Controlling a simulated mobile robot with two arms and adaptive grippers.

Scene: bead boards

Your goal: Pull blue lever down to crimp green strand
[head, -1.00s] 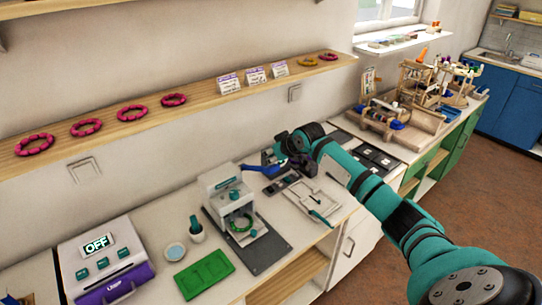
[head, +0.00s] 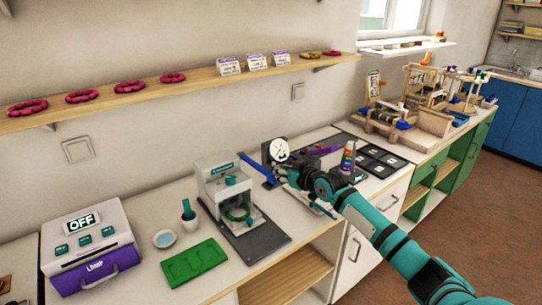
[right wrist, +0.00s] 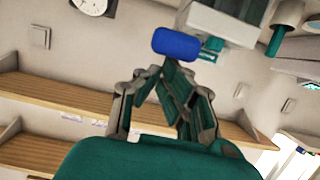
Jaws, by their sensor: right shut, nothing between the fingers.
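The blue lever (head: 257,168) slants down to the right beside the white press (head: 222,183) in the head view. The green strand (head: 238,213) is a ring lying in the press, on its dark base. My right gripper (head: 282,174) is just right of the lever's lower end; the head view does not show clearly whether they touch. In the right wrist view the rounded blue end of the lever (right wrist: 176,43) is just beyond my fingertips (right wrist: 160,72), which are shut with nothing between them. My left gripper is not in view.
A round gauge (head: 279,149) stands behind my right gripper. A shelf (head: 190,94) runs above.

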